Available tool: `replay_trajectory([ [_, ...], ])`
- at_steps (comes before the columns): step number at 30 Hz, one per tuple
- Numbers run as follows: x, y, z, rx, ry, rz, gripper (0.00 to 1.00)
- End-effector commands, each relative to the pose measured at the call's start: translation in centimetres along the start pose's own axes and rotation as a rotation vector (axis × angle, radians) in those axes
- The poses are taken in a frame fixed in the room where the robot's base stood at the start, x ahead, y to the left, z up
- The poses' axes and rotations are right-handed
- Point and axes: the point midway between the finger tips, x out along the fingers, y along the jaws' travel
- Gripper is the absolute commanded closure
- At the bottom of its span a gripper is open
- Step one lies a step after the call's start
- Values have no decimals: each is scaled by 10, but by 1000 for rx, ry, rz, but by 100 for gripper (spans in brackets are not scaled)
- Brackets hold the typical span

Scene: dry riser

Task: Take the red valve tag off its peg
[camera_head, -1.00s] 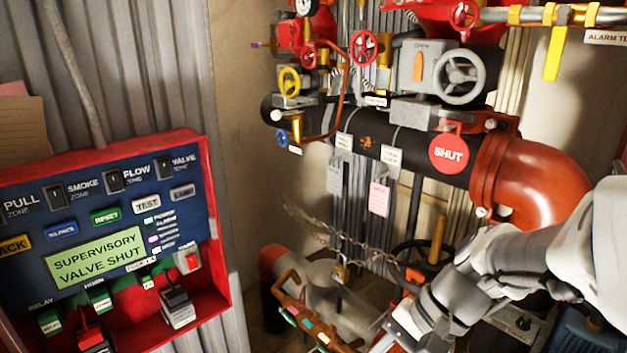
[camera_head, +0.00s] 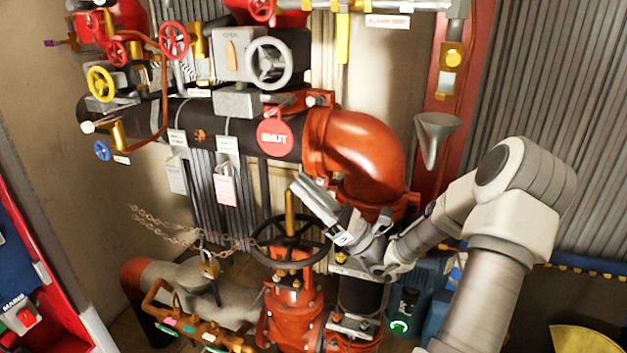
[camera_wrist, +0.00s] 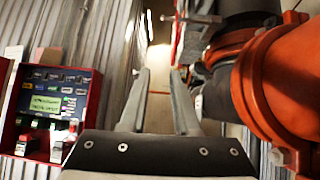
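The red valve tag (camera_head: 275,138) is a round red disc with white lettering reading SHUT. In the head view it hangs at the front of the dark horizontal pipe, just left of the orange elbow. My gripper (camera_head: 302,184) is below and slightly right of the tag, apart from it in the picture, with its fingers pointing up and left. In the wrist view my gripper (camera_wrist: 160,72) has its two fingers spread with nothing held between them. The tag's peg is not clear. A thin red edge near the right fingertip in the wrist view cannot be identified surely.
The orange elbow (camera_head: 358,155) is close on the right. A black handwheel (camera_head: 292,242) with a yellow stem stands below the gripper. White and pink paper tags (camera_head: 226,188) hang left. A grey valve box with handwheel (camera_head: 268,62) is above. The alarm panel (camera_wrist: 60,110) is left.

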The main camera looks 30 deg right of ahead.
Motion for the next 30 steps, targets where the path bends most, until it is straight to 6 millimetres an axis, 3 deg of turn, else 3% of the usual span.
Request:
replay_trajectory([
  [3,-9,-14,12,-8,-54,-52,70],
  [8,-8,-17,16,-11,-69,-62,70],
  [30,64,-20,22,-10,-65,-61,70],
])
